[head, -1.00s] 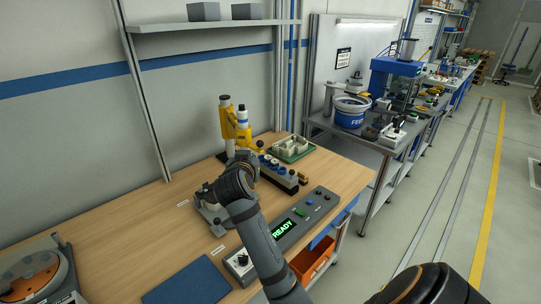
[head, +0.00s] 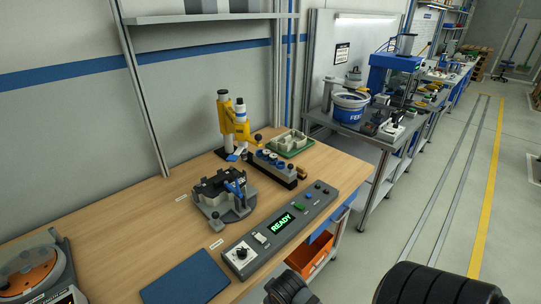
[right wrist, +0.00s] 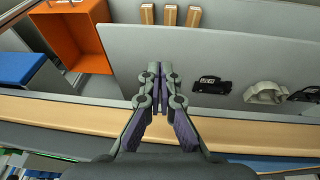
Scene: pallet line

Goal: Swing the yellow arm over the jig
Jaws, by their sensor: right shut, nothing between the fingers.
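The jig (head: 214,211) is a grey fixture with dark parts and a blue lever, in front of the post. My right gripper (right wrist: 160,72) is shut and empty in the right wrist view, away from the yellow arm and jig. Its fingers do not show in the head view. My left gripper is not in view.
A control box (head: 313,208) with a green READY display lies along the front edge. A dark block with several knobs (head: 281,174) and a green tray (head: 301,148) are right of the post. A blue mat (head: 187,278) is at the front. An orange bin (head: 311,256) is below.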

